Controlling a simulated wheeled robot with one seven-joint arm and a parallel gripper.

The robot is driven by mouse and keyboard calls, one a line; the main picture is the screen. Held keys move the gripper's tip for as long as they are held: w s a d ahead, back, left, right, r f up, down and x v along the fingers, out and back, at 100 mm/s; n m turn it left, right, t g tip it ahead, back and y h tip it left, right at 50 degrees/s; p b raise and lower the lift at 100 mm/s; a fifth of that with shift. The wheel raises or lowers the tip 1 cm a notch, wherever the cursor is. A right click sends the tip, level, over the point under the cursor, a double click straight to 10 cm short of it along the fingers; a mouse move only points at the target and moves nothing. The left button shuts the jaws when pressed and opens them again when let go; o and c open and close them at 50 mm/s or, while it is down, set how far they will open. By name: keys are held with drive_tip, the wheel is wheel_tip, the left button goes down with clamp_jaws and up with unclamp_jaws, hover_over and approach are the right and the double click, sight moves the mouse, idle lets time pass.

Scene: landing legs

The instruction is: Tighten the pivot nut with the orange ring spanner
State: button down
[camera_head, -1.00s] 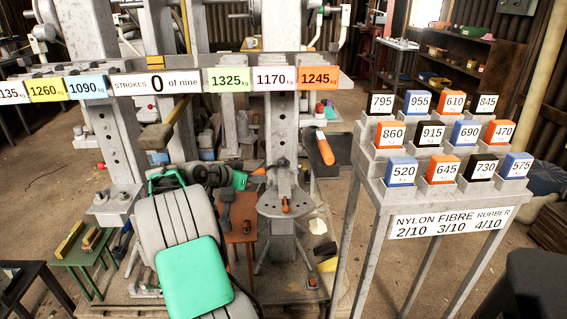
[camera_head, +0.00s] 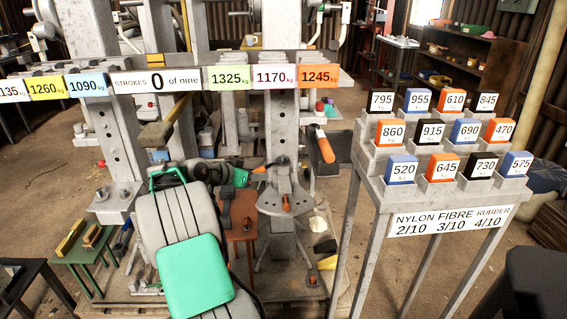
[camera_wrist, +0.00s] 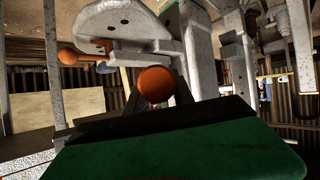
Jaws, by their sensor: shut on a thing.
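My gripper (camera_wrist: 150,110) is shut on an orange rounded handle (camera_wrist: 155,84), seen nearly end-on between the dark fingers in the wrist view. I take it for the orange ring spanner. In the head view an orange piece (camera_head: 260,170) shows at my gripper's tip, left of the middle grey column (camera_head: 284,130). Grey parts (camera_head: 281,180) are clustered on that column just right of it. The spanner's ring and the pivot nut cannot be made out clearly, so I cannot tell whether they are engaged.
A grey plate (camera_head: 285,202) with an orange-ended piece juts from the column below. An orange handle (camera_head: 325,147) hangs to the right. A small brown table (camera_head: 240,230) with dark tools stands below my gripper. A stepped stand (camera_head: 450,197) of numbered blocks is at right.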

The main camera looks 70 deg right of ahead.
drive_tip(key=shift+w+f, duration=0.1)
drive_tip(key=shift+f, duration=0.2)
drive_tip(key=c, duration=1.5)
unclamp_jaws()
drive_tip(key=shift+o, duration=0.8)
drive_tip(key=shift+f, duration=0.1)
drive_tip(key=o, duration=0.3)
drive_tip(key=shift+r, duration=0.2)
drive_tip(key=p+v, duration=0.1)
drive_tip(key=v, duration=0.6)
drive_tip(key=shift+w+a+r, duration=0.1)
drive_tip(key=shift+a+r, duration=0.1)
drive_tip(key=shift+a, duration=0.1)
